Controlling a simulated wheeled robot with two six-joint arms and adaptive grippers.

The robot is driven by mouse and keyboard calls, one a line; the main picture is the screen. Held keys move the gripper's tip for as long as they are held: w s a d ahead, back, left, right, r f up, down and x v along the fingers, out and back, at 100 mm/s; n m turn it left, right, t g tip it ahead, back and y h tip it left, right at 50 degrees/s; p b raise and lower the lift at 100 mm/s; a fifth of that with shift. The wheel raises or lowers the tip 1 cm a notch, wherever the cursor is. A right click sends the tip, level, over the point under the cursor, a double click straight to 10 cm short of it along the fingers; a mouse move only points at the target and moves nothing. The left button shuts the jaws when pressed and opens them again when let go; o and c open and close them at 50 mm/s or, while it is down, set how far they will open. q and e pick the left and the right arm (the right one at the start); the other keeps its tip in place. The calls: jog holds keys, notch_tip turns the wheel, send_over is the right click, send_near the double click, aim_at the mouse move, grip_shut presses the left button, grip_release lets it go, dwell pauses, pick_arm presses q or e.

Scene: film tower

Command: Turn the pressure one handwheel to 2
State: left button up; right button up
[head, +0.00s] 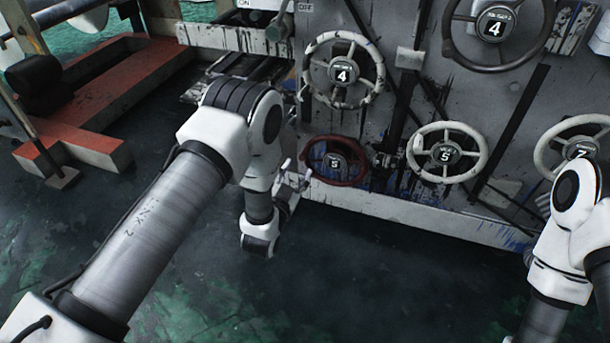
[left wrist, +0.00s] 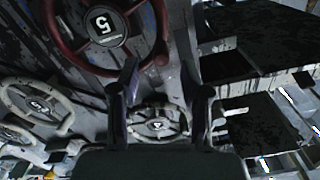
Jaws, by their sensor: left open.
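Several numbered handwheels are on the panel, and their small name labels are too small to read surely. A red handwheel (head: 335,161) shows 5, low on the left. It is large at the top of the left wrist view (left wrist: 106,26). Above it is a worn white handwheel (head: 342,72) showing 4; a white wheel (left wrist: 157,124) also appears between my fingers in the wrist view, farther off. A dark handwheel (head: 495,28) at top right shows 4. My left gripper (head: 294,174) is open and empty, just left of the red wheel's rim, apparently not touching it.
A white handwheel (head: 446,153) showing 5 and another (head: 582,150) showing 7, partly behind my right arm, are lower right. A small box (head: 410,58) juts out between the upper wheels. An orange frame (head: 85,95) stands left. The green-black floor is clear in front.

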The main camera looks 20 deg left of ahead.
aim_at(305, 153)
pick_arm(q)
jog(key=w+b, duration=0.3)
jog(key=w, duration=0.4)
jog(key=shift+d+r, duration=0.1)
jog(key=shift+w+r, duration=0.1)
jog(key=shift+w, duration=0.2)
grip_shut()
